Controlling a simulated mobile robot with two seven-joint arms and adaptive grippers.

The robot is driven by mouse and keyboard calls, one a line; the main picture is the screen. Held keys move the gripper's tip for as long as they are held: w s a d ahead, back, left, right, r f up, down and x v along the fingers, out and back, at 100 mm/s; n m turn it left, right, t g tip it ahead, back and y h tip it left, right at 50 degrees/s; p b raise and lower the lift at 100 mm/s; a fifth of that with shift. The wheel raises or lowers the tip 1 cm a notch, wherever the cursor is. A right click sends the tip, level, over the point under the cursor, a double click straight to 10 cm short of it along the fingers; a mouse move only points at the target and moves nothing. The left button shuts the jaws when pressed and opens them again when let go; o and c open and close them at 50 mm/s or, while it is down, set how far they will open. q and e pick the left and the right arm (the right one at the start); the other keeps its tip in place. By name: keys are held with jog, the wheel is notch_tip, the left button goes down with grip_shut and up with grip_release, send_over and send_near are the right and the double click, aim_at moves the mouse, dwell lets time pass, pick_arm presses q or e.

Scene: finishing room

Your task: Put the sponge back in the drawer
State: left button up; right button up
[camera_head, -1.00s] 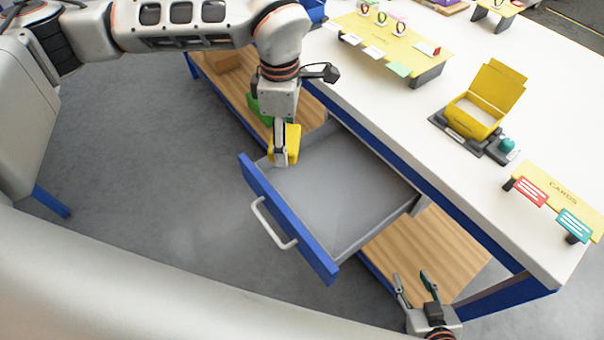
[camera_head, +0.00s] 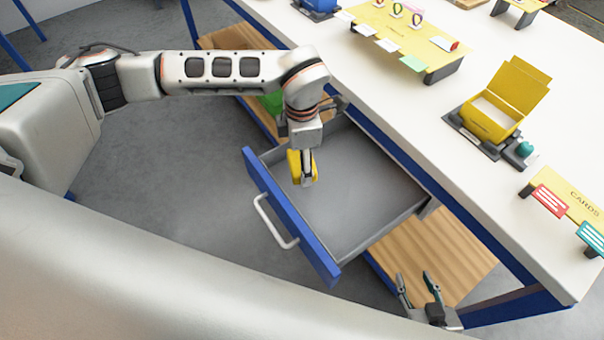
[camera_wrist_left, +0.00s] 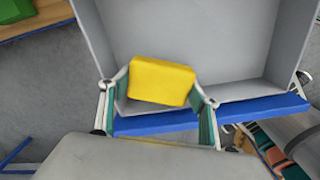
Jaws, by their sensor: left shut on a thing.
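The yellow sponge (camera_head: 294,166) is held by my left gripper (camera_head: 306,178), which is shut on it. The left wrist view shows the sponge (camera_wrist_left: 161,81) between the two fingers of the left gripper (camera_wrist_left: 158,100). The drawer (camera_head: 345,205) is pulled out and looks empty, with a grey inside, a blue front (camera_head: 288,212) and a white handle (camera_head: 272,222). The sponge appears over the drawer, toward its left side; its exact height cannot be told. My right gripper (camera_head: 417,290) is open and empty near the bottom, by the wooden lower shelf.
The white worktop (camera_head: 420,110) above the drawer holds a yellow open box (camera_head: 503,98), a yellow display stand (camera_head: 410,38) and a card stand (camera_head: 575,205). A green object (camera_head: 270,101) is on the wooden lower shelf (camera_head: 437,255). Grey floor is clear in front of the drawer.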

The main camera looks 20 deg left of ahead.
pick_arm(q)
notch_tip(320, 180, down, 2)
jog(key=shift+f, duration=1.95)
jog(key=shift+f, duration=0.1)
jog(key=o, duration=1.3)
jog(key=shift+c, duration=0.2)
jog(key=shift+r, duration=0.45)
notch_tip(320, 180, up, 11)
jog(key=shift+r, duration=0.15)
